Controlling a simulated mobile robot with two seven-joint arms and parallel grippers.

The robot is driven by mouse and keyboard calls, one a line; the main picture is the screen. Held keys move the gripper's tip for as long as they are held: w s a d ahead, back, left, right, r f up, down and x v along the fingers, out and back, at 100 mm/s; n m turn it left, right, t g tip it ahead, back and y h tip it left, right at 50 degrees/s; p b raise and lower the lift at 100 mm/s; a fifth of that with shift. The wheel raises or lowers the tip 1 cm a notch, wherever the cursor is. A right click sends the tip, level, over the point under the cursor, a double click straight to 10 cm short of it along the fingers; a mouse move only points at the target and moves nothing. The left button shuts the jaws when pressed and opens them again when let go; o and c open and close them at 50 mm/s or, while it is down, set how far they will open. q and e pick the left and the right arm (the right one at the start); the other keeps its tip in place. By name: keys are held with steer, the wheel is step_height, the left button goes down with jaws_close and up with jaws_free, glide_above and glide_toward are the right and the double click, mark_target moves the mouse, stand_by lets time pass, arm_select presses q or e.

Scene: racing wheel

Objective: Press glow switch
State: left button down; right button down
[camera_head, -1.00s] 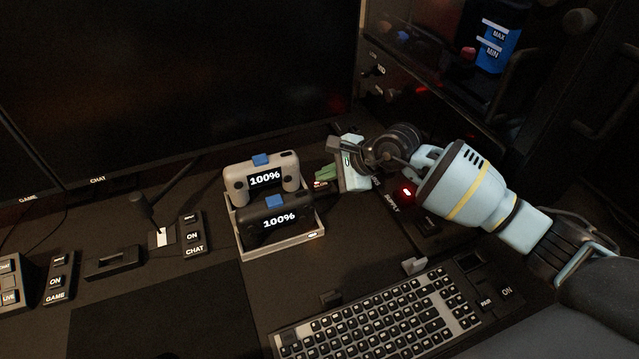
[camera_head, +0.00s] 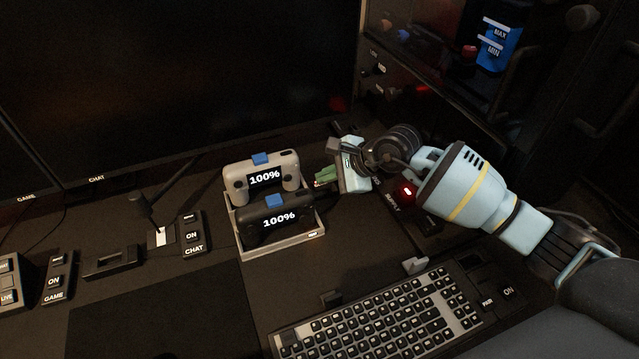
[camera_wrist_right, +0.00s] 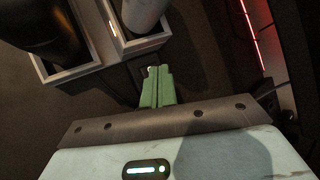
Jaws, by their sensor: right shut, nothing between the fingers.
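My right gripper (camera_head: 322,178) reaches in from the right, its pale green fingers pointing left just right of the controller tray. In the right wrist view the green fingers (camera_wrist_right: 158,86) are together with nothing between them. A small dark piece with a pale spot (camera_wrist_right: 150,71) lies at the fingertips, mostly covered by them; it may be the glow switch, but no label on it can be read. I cannot tell whether the tips touch it. A red-lit switch (camera_head: 407,190) by the SUPPLY label sits under my right wrist. My left gripper is not in view.
The pale tray (camera_head: 282,247) holds a white controller (camera_head: 239,183) and a black controller (camera_head: 254,234), both showing 100%. A keyboard (camera_head: 385,326) lies in front. A large dark monitor (camera_head: 180,70) stands behind. CHAT (camera_head: 192,236) and GAME (camera_head: 56,281) switches are at left.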

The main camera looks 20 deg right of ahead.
mark_target(326, 186)
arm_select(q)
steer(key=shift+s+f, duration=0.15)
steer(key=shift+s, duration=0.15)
arm_select(e)
steer(key=shift+f, duration=0.15)
stand_by(0.3)
steer(key=shift+r, duration=0.45)
arm_select(q)
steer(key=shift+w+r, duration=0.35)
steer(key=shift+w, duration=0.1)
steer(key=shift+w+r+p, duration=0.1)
steer(key=shift+p, duration=0.2)
arm_select(e)
steer(key=shift+r, duration=0.15)
